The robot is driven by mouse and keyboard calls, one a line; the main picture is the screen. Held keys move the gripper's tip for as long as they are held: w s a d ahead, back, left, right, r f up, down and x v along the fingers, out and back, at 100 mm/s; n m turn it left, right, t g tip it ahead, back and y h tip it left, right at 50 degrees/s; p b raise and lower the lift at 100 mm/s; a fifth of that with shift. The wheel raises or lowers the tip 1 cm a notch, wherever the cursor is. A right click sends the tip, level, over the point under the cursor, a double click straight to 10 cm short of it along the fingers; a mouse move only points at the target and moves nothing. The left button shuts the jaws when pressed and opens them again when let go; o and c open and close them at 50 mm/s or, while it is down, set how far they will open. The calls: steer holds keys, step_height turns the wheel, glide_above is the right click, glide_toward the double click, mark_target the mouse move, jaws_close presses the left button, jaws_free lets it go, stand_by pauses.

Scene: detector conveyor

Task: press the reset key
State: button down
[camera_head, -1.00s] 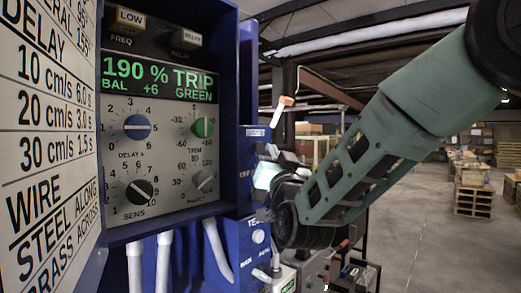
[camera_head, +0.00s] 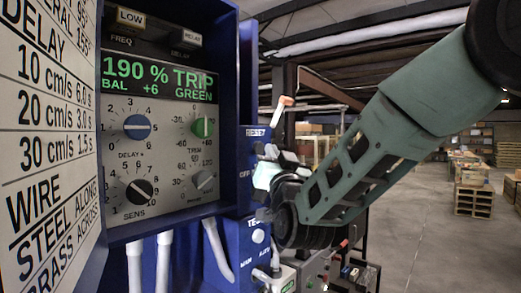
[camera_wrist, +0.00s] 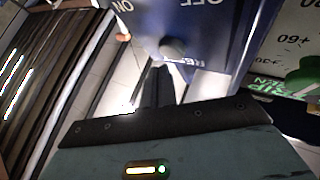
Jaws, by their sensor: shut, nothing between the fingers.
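The reset key is a grey round button (camera_wrist: 173,48) on a blue control box, beside a partly hidden "RES…" label in the wrist view. In the head view the RESET label (camera_head: 256,132) shows on the blue box, with a small grey key (camera_head: 258,148) just under it. My gripper (camera_wrist: 161,72) is shut and empty, its dark fingertips close to the key and partly over the label. I cannot tell whether they touch it. In the head view my gripper (camera_head: 272,152) is at the box's right side.
The blue detector cabinet's display (camera_head: 160,78) reads "190 % TRIP", with knobs below it. The box also carries OFF and ON markings, and a lower TEST box (camera_head: 245,245) has a white button. An orange-topped white stick (camera_head: 282,110) rises behind. Open warehouse floor lies right.

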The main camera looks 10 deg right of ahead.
steer(key=shift+w+a+b, duration=0.2)
steer(key=shift+w+b, duration=0.1)
steer(key=shift+b, duration=0.1)
steer(key=shift+w+a, duration=0.3)
steer(key=shift+w, duration=0.1)
stand_by(0.8)
steer(key=shift+b, duration=0.35)
steer(key=shift+s+d+b, duration=0.5)
steer(key=shift+s+b, duration=0.05)
steer(key=shift+s, duration=0.15)
steer(key=shift+s+d+b, duration=0.65)
steer(key=shift+s+d, duration=0.1)
steer(key=shift+s, duration=0.3)
steer(key=shift+s+d+b, duration=0.6)
steer(key=shift+s+d, duration=0.15)
steer(key=shift+s, duration=0.25)
